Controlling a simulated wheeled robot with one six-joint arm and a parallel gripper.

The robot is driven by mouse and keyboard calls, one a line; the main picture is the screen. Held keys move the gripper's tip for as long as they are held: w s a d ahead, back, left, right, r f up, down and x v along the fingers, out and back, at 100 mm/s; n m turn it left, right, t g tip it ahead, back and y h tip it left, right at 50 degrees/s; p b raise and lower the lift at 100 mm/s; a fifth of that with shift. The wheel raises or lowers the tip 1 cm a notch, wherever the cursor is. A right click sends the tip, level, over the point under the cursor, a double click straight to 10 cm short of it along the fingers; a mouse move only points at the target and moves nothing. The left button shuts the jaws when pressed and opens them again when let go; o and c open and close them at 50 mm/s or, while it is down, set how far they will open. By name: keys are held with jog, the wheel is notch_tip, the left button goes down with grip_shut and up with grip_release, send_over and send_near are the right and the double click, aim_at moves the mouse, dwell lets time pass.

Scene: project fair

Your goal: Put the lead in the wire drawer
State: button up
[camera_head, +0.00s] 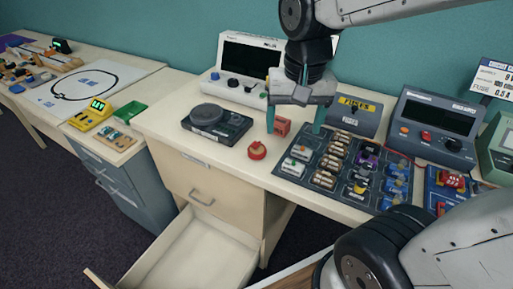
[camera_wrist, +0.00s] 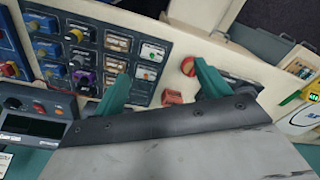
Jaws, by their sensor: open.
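My gripper (camera_head: 295,130) is open and empty, pointing down above the bench beside the component board. It also shows in the wrist view (camera_wrist: 161,72). A small red block (camera_head: 283,126) stands on the bench behind or between the fingers; it also shows in the wrist view (camera_wrist: 172,97). A round red piece (camera_head: 257,151) lies to its left, near the bench's front edge; the wrist view shows it beside one finger (camera_wrist: 188,66). I cannot tell which red item is the lead. An open drawer (camera_head: 190,252) juts out below the bench, its visible inside empty; its label is unreadable.
A component board (camera_head: 309,163) with several parts lies right of the gripper. A black turntable-like device (camera_head: 217,124) sits left. A white instrument (camera_head: 241,72), a fuse box (camera_head: 353,115) and a grey meter (camera_head: 437,130) stand behind. A closed drawer front (camera_head: 203,184) is above the open drawer.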

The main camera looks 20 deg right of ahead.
aim_at(257, 146)
jog(key=w+a+f+m, duration=0.1)
jog(key=w+f+m, duration=0.1)
jog(key=w, duration=0.2)
jog(key=w+f+m, duration=0.2)
jog(key=w+f, duration=0.1)
jog(key=w+a+f+m, duration=0.1)
jog(key=w+f, duration=0.2)
jog(key=w, duration=0.1)
jog(key=shift+w+a+f+m+g, duration=0.2)
jog(key=shift+w+a+m+g, duration=0.1)
jog(key=shift+w+m+g, duration=0.1)
jog(key=shift+w+f, duration=0.15)
jog(key=shift+f, duration=0.15)
jog(key=f, duration=0.7)
jog(key=shift+w+d+f, duration=0.1)
jog(key=shift+w+f, duration=0.2)
jog(key=c, duration=1.1)
jog(key=shift+r, duration=0.1)
jog(key=shift+c, duration=0.2)
